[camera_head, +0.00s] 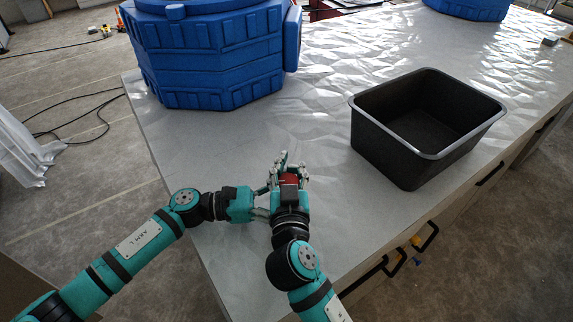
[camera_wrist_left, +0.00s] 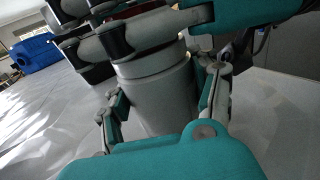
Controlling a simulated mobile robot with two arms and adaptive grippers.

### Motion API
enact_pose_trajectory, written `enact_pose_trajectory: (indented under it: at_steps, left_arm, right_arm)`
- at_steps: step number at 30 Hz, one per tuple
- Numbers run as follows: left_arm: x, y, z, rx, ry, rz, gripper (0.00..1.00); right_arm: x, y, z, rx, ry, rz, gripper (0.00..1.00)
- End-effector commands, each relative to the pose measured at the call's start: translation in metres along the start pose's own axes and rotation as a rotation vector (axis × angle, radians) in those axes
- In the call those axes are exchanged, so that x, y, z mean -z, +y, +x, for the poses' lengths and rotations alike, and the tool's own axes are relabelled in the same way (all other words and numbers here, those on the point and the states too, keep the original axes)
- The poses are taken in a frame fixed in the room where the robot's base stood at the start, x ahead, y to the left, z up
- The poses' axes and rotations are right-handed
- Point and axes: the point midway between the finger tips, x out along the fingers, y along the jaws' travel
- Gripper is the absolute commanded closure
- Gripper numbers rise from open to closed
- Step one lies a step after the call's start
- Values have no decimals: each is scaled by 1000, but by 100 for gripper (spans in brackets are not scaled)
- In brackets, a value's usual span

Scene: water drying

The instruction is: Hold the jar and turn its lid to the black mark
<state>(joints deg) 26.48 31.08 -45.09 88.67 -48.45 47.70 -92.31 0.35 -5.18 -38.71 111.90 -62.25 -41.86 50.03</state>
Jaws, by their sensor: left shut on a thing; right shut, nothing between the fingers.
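The jar (camera_wrist_left: 158,92) is a grey cylinder, upright in the left wrist view. My left gripper (camera_wrist_left: 165,112) is shut on its body, one finger on each side. A small part of the red lid (camera_head: 290,178) shows in the head view among the fingers of my right gripper (camera_head: 288,170). The right gripper is at the top of the jar and reads as shut, with nothing held between its fingers. It hides most of the lid, and the jar body is hidden in the head view. I cannot make out the black mark.
A black open bin (camera_head: 430,125) stands right of the grippers on the light grey table (camera_head: 225,140). A large blue container (camera_head: 215,55) stands at the back left, and another blue one (camera_head: 470,8) at the far right. The table between bin and container is clear.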

Motion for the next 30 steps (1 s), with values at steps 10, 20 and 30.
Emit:
enact_pose_trajectory:
  at_steps: [10, 20, 30]
  left_arm:
    - [0, 2, -2, -7, 3, 1, 88]
    - [0, 1, -1, -3, 2, 1, 88]
    - [1, 0, 0, 0, 1, 0, 88]
  right_arm:
    - [1, 1, 0, -1, 1, -1, 71]
    - [0, 0, 0, 0, 0, 0, 51]
    - [-2, 0, -30, 1, -4, 1, 51]
